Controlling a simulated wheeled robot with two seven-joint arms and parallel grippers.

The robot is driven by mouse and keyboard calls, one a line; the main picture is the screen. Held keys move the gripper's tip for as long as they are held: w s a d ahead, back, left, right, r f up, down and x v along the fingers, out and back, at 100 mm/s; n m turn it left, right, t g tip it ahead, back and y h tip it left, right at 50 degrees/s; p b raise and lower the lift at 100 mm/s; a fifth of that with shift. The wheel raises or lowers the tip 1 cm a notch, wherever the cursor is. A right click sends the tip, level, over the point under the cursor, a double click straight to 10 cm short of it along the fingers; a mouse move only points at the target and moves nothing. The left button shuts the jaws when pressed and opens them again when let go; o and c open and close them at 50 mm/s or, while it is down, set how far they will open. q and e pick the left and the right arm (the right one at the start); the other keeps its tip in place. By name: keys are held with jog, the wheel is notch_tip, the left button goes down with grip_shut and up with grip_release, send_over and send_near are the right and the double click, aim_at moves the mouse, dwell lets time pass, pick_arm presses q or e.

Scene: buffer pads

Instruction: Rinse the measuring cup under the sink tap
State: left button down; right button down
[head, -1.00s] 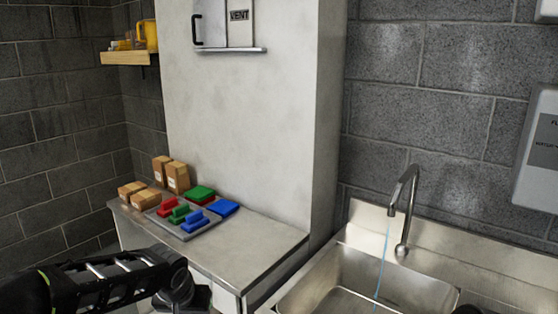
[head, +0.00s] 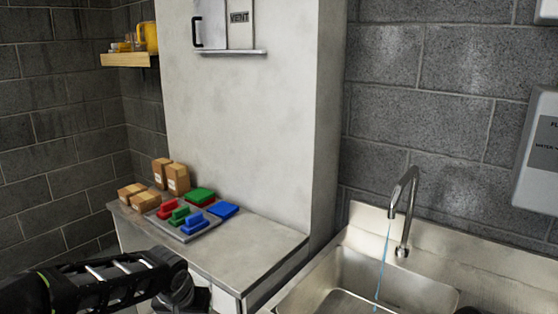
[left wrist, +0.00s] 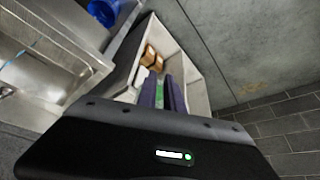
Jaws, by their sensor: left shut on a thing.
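The metal tap (head: 405,205) stands over the steel sink (head: 345,275), and a thin blue stream of water (head: 383,262) falls from its spout. The stream also shows in the left wrist view (left wrist: 14,56). My left arm comes in from the lower left in the head view, its gripper out of sight there. In the left wrist view my left gripper (left wrist: 162,85) has its purple fingers close together, with a narrow green strip between them. I cannot make out the measuring cup for certain in either view. My right gripper cannot be made out.
A counter (head: 262,258) left of the sink bears a grey tray (head: 209,228) with red, green and blue pieces, and small brown boxes (head: 177,178). A tall pale cabinet (head: 255,120) rises behind. A blue object (left wrist: 104,10) shows at the top of the left wrist view.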

dwell(0.3)
pick_arm(q)
jog(key=s+f, duration=0.4)
jog(key=f, duration=0.1)
